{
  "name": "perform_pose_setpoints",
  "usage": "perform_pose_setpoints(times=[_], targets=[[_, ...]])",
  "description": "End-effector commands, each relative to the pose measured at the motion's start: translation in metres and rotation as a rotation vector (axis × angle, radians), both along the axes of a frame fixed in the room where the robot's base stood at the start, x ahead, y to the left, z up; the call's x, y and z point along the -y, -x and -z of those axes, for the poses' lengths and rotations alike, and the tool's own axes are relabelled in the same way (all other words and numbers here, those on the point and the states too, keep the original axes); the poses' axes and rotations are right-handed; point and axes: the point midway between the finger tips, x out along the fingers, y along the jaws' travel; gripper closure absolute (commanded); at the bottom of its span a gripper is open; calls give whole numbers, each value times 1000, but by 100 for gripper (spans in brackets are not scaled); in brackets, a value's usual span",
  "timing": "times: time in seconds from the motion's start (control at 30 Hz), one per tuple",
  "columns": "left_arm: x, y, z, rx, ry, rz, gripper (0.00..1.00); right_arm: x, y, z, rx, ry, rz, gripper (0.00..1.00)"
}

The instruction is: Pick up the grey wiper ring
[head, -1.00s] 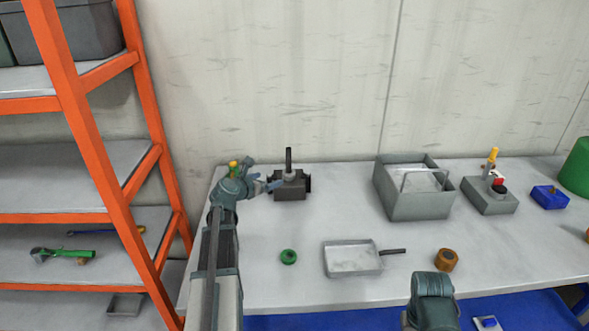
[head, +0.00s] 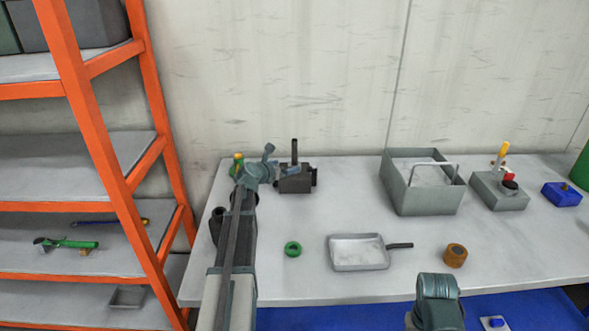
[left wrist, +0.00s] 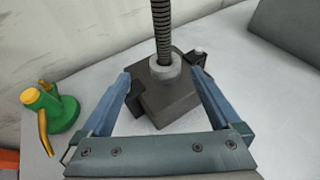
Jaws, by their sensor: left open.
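The grey wiper ring (left wrist: 164,68) sits around the foot of an upright threaded spindle, on top of a dark jack body (left wrist: 165,98) in the left wrist view. In the head view the jack (head: 296,180) stands at the back left of the bench; the ring is too small to make out there. My left gripper (head: 274,162) is just left of the jack. In the left wrist view its open, empty fingers (left wrist: 160,78) show on either side of the jack body. The ring lies between them in the picture. My right gripper is not in view; only part of that arm shows.
A green can (left wrist: 50,110) stands left of the gripper. A green ring (head: 293,249), a shallow pan (head: 342,264) and a brown roll (head: 455,255) lie in front. A grey open box (head: 420,200) stands to the right. An orange rack (head: 100,160) borders the left side.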

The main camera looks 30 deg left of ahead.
Motion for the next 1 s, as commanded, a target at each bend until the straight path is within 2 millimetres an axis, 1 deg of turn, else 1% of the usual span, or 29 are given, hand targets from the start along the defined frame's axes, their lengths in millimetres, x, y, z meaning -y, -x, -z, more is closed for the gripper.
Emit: perform_pose_setpoints(times=[0.17, 0.3, 0.43, 0.5, 0.67, 0.7, 0.87, 1.0], targets=[[3, -12, 5, 0, -1, 1, 3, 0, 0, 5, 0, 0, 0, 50], [6, -31, 12, 0, 0, 2, 3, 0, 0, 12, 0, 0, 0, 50], [6, -47, 18, 0, -1, 1, 3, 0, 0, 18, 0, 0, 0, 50], [6, -50, 19, 0, -1, 0, 3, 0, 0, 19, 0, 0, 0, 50], [6, -48, 17, 0, -1, 0, 3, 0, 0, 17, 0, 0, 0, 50], [6, -48, 17, 0, -1, 0, 4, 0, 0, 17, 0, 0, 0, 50], [6, -48, 17, 0, -1, 0, 33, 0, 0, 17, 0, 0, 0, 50], [6, -48, 17, 0, -1, 0, 58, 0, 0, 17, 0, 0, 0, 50]])
